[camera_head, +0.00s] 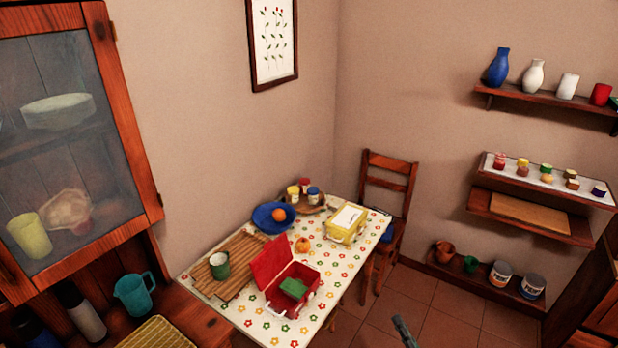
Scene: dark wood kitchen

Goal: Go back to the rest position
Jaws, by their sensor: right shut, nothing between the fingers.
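My right gripper (404,330) shows only as a small dark tip at the bottom edge, over the tiled floor and right of the table (255,322). It is shut, with nothing held in it. It is apart from the table and the things on it. The rest of the right arm is out of view. My left gripper and left arm are not in view.
The flowered table bears an open red box (275,262), a yellow box (345,222), a blue plate (265,222) and a green mug (219,265). A chair (388,190) stands behind. A glass-door cabinet (70,140) fills the left. Floor (440,315) is clear right of the table.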

